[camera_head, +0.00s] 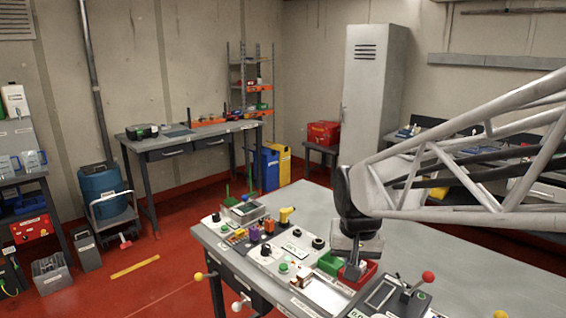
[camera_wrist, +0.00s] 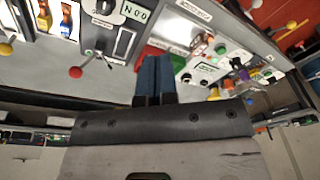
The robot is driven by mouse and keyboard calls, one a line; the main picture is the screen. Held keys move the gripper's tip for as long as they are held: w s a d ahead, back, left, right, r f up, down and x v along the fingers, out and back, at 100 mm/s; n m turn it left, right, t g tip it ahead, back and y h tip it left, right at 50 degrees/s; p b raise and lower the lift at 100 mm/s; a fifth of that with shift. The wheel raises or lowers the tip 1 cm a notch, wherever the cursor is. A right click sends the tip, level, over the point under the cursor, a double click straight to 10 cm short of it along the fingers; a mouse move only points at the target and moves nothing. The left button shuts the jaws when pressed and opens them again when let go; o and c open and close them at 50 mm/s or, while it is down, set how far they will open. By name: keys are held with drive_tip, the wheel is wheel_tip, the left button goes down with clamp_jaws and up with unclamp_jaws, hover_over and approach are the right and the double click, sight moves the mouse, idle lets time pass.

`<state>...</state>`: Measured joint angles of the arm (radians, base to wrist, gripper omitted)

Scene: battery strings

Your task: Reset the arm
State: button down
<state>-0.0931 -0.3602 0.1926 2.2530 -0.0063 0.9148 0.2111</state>
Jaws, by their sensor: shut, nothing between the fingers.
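My gripper (camera_head: 355,271) hangs from the white lattice arm (camera_head: 450,170) that reaches in from the right, low over the front part of the grey table (camera_head: 440,250). In the wrist view my gripper (camera_wrist: 155,62) shows two dark blue fingers pressed side by side, with nothing between them. Its tip is close to a red bin (camera_head: 362,273) and a green bin (camera_head: 329,262), and it partly covers the red one. Whether it touches them cannot be told.
A control panel (camera_head: 268,262) with buttons and knobs lies left of my gripper. A device with a red-balled lever (camera_head: 428,277) stands close on its right. Yellow and white knobs stick out at the table's front. The table's right part is mostly clear. A grey locker (camera_head: 372,90) stands behind.

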drive_tip(key=s+d, duration=0.2)
drive_tip(key=s, duration=0.6)
drive_tip(key=s+d+n+t, duration=0.1)
drive_tip(key=s+d, duration=0.1)
drive_tip(key=s, duration=0.6)
drive_tip(key=shift+s+d, duration=0.3)
drive_tip(key=shift+s, duration=0.1)
